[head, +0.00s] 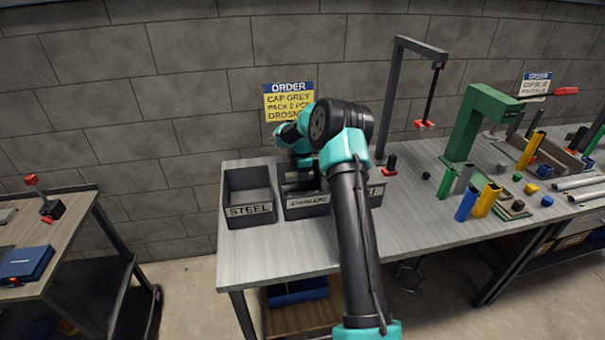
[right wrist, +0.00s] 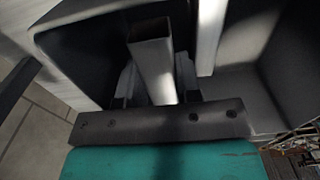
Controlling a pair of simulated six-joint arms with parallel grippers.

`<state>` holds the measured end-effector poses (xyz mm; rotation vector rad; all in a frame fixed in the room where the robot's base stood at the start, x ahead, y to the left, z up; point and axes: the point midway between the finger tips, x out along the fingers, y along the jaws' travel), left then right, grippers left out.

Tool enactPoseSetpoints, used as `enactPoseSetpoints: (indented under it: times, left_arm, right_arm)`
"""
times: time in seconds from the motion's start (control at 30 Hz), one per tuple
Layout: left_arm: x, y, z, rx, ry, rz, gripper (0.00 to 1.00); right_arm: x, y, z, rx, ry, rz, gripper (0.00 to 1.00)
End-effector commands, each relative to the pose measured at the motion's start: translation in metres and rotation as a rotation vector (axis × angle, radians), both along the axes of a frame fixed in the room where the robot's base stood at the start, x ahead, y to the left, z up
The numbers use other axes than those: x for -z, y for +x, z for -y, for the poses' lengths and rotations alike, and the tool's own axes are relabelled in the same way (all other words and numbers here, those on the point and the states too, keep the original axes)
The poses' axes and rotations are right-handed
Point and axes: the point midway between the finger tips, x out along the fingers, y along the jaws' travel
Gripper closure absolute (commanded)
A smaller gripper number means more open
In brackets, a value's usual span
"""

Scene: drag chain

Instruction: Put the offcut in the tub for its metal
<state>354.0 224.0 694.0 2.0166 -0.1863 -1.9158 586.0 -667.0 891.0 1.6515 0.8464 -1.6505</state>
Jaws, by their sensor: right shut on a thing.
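The offcut (right wrist: 152,62) is a short, grey, square hollow tube. My right gripper (right wrist: 156,88) is shut on it in the right wrist view, with dark tub walls close around it. In the head view my right arm reaches over the tubs, its gripper low at the middle tub (head: 307,211), whose label seems to read STAINLESS. I cannot tell whether the offcut touches the tub floor. The STEEL tub (head: 251,210) stands to the left and looks empty. A third tub (head: 376,193) is mostly hidden behind my arm; only a final U shows. My left gripper is out of view.
The bench (head: 275,250) is clear in front of the tubs. A dark stand (head: 388,100) and green press (head: 470,130) stand to the right, with several coloured tubes (head: 487,200) and small pieces. A block wall with an order sheet (head: 289,102) is behind.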

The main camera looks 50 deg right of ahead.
Motion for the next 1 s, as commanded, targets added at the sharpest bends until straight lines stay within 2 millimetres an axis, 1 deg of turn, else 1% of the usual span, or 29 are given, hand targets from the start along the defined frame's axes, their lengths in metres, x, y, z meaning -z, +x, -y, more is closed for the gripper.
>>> enactPoseSetpoints:
  times: [0.3,0.43,0.47,0.7,1.0]
  left_arm:
    - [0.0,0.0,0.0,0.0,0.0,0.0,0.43]
    - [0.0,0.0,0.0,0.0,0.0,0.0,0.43]
    - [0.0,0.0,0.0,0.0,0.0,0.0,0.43]
    - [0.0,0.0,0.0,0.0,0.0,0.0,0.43]
    - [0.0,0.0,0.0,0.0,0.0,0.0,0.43]
  right_arm:
    - [0.0075,-0.0001,0.0,0.0,0.001,-0.001,0.95]
    - [0.0077,-0.0001,0.0001,0.0,0.0,0.0,0.95]
    - [0.0079,-0.0001,0.0,0.0,0.0,0.0,0.66]
    - [0.0077,-0.0001,0.0,0.0,0.0,0.0,0.43]
    - [0.0056,0.0001,0.0001,0.0,-0.001,0.001,0.43]
